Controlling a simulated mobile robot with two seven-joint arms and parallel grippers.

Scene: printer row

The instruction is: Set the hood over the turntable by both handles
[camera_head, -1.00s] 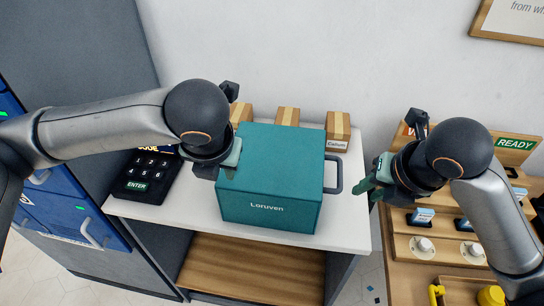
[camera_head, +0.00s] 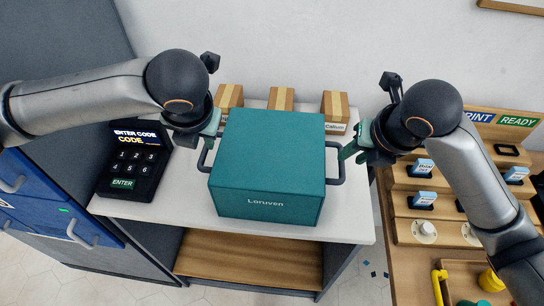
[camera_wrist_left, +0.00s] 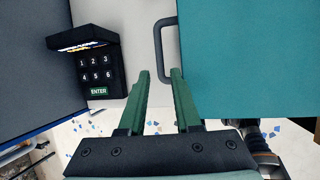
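The hood (camera_head: 268,160) is a teal box marked "Loruven", standing upright on a white tabletop. It has dark loop handles, a left one (camera_head: 203,157) and a right one (camera_head: 341,168). My left gripper (camera_head: 213,130) is at the left handle; in the left wrist view its green fingers (camera_wrist_left: 160,74) are apart, with the left handle (camera_wrist_left: 158,50) showing between and beyond them. My right gripper (camera_head: 347,150) is at the right handle, with a green finger beside or over its bar; its finger gap is hidden. I cannot see the turntable.
A black keypad (camera_head: 134,164) stands left of the hood. Several brown cartons (camera_head: 281,99) stand behind it. A wooden shelf (camera_head: 250,261) is below the tabletop (camera_head: 150,212). A wooden rack (camera_head: 405,262) with small items is at the right, blue drawers (camera_head: 40,200) at the left.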

